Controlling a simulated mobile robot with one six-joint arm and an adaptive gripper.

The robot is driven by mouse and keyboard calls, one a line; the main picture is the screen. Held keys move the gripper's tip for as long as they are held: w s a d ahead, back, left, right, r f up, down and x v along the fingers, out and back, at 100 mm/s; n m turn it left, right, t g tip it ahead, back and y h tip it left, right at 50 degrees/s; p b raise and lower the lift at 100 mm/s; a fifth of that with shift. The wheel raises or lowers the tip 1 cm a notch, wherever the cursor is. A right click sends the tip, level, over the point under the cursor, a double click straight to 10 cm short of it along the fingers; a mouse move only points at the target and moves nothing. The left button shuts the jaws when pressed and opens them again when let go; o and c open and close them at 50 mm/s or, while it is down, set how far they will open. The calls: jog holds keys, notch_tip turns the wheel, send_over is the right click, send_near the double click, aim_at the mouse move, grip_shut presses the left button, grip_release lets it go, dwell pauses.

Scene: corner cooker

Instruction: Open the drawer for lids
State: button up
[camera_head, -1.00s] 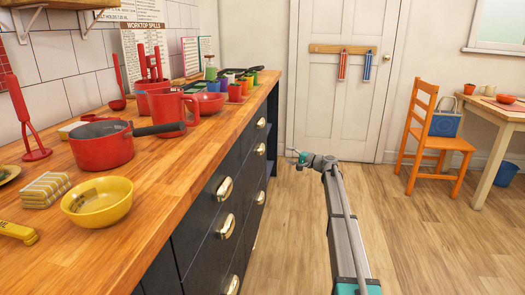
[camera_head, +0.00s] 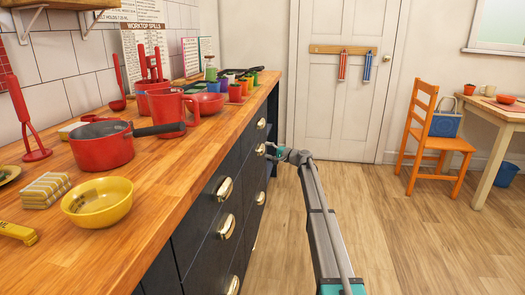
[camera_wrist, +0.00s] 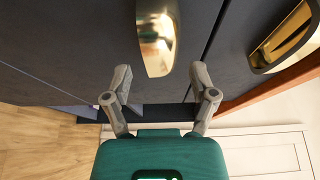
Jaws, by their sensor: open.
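The dark drawer fronts (camera_head: 213,232) run along the counter, with brass cup handles. In the head view, my gripper (camera_head: 269,150) is at the far part of the counter, close to a brass handle (camera_head: 260,149). In the wrist view, my gripper (camera_wrist: 160,70) is open, with its two fingers apart. A brass handle (camera_wrist: 156,36) lies ahead of the gap between the fingers, and the fingers do not close on it. A second brass handle (camera_wrist: 287,40) shows at the right. The drawers in view look shut. No marking shows which drawer is for lids.
The wooden worktop (camera_head: 150,205) holds a red saucepan (camera_head: 102,147), a yellow bowl (camera_head: 98,203), a red jug (camera_head: 170,112) and other kitchenware. An orange chair (camera_head: 437,140) and a table (camera_head: 503,112) stand at the right. The wooden floor (camera_head: 400,235) beside the counter is clear.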

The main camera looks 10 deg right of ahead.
jog(key=shift+x, duration=1.25)
jog(key=shift+s, duration=0.1)
grip_shut()
jog(key=shift+a, duration=0.1)
